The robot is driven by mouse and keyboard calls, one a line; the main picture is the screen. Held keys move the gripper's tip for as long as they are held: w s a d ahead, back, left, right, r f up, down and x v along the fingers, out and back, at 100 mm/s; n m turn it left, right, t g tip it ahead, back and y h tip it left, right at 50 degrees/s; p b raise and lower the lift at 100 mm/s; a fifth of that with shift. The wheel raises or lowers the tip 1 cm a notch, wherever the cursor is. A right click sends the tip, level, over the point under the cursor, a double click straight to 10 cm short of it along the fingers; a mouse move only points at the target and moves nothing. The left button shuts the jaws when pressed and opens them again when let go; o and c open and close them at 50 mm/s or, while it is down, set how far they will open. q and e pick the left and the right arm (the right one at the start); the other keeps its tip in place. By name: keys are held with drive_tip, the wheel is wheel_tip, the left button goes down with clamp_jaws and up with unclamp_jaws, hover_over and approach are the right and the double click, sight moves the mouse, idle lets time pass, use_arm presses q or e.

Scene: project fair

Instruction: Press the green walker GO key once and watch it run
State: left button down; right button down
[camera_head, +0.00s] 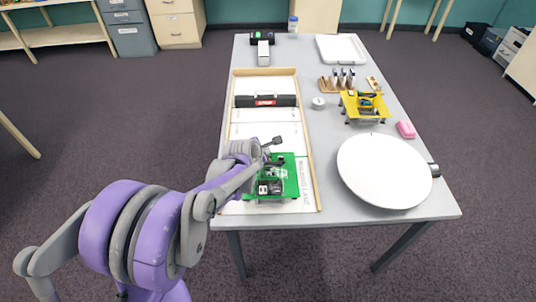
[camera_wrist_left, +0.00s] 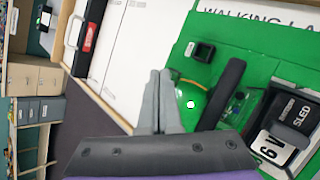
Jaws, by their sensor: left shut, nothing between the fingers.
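The green walker (camera_head: 289,172) stands at the near end of the white lane on the table. In the left wrist view, its green deck (camera_wrist_left: 216,24) carries a dome-shaped green key (camera_wrist_left: 196,92), a small black box (camera_wrist_left: 203,51), a black bar and a battery block marked 6V (camera_wrist_left: 272,148). My left gripper (camera_head: 267,156) is over the walker's far left part, fingers pointing down. In the left wrist view its fingers (camera_wrist_left: 159,74) are shut and empty, right beside the green key and partly covering it. I cannot tell whether they touch it. My right gripper is out of view.
A black bar-shaped case with a red label (camera_head: 265,101) lies across the wood-edged lane (camera_head: 283,129). A white round disc (camera_head: 384,170) is at the right.

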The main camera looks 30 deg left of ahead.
use_arm(q)
drive_tip(key=shift+f, duration=0.2)
drive_tip(key=shift+r, duration=0.15)
idle(0.3)
drive_tip(key=shift+r+p, duration=0.35)
drive_tip(key=shift+r, duration=0.3)
wheel_tip(320, 180, up, 5)
drive_tip(key=p, duration=0.3)
idle(0.4)
idle(0.4)
